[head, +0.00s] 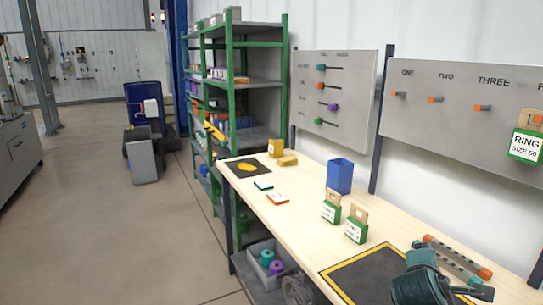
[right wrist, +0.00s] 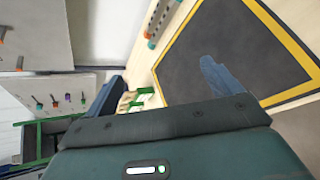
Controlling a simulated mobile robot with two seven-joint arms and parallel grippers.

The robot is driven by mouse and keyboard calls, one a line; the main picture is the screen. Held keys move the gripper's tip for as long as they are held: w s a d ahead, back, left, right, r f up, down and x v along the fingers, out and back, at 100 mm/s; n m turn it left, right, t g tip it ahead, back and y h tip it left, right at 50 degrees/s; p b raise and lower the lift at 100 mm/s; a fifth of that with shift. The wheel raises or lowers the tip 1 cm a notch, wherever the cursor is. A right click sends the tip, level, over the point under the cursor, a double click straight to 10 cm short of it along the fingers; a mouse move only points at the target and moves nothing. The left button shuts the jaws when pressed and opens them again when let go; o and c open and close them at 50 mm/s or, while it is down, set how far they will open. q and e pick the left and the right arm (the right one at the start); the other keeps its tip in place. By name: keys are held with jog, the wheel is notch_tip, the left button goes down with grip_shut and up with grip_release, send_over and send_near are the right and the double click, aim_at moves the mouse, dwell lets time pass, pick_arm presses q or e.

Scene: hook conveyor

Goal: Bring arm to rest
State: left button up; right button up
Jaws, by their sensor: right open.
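My right gripper and wrist (head: 424,282), dark teal, are at the lower right of the head view, over the near end of the workbench (head: 310,228). They are above the dark mat with the yellow border (head: 362,282). My left gripper is not in view.
Green tags (head: 331,212) and a blue bin (head: 340,176) stand on the bench. Grey bars with orange ends (head: 458,258) lie close to my right gripper. Peg boards (head: 440,125) rise behind. A green shelf (head: 238,100) stands beyond the bench, and open floor (head: 100,230) lies left.

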jog(key=s+a+f+m+g+y, duration=0.2)
jog(key=s+a+f+m+y, duration=0.25)
jog(key=s, duration=0.45)
jog(key=s+a+f+m+g+y, duration=0.1)
jog(key=s+a+f+m+g, duration=0.15)
jog(key=s+f+m, duration=0.4)
jog(key=s+a+f+m+g+y, duration=0.1)
jog(key=s+a+f+m+y, duration=0.4)
jog(key=s, duration=0.6)
jog(key=w+a+f+n+t, duration=0.3)
jog(key=w+a+f+t, duration=0.2)
jog(key=f+t, duration=0.2)
jog(key=shift+w+f+y, duration=0.35)
jog(key=shift+f+y, duration=0.1)
jog(key=shift+f, duration=0.5)
jog(key=shift+d, duration=0.1)
